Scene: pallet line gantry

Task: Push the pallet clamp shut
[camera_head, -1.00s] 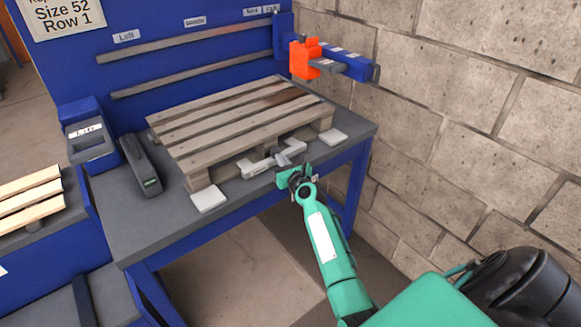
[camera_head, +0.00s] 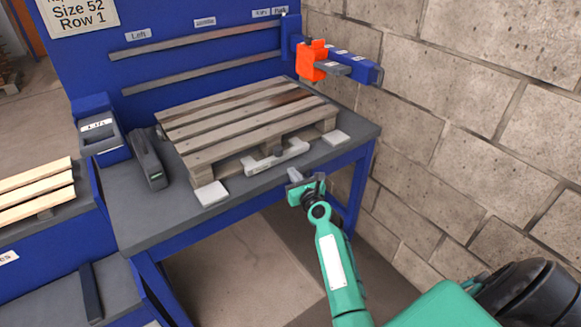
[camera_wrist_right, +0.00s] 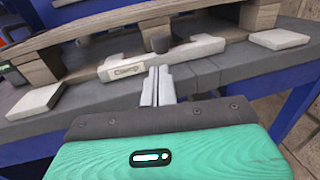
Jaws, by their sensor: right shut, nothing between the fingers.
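The wooden pallet (camera_head: 250,118) lies on the grey bench top. The pallet clamp, a pale bar (camera_head: 276,158), lies along the pallet's front edge and looks about parallel to it. My right gripper (camera_head: 293,174) is in front of the clamp at the bench's front edge. Its fingers (camera_wrist_right: 158,84) are together and empty, pointing at the clamp's middle with a small gap apparent. My left gripper is not in view.
Pale pads (camera_head: 211,194) and (camera_head: 336,137) lie by the pallet's front corners. A dark grey device (camera_head: 147,158) stands left of the pallet. An orange and blue gantry arm (camera_head: 313,62) juts out at the back right, near the block wall (camera_head: 450,120).

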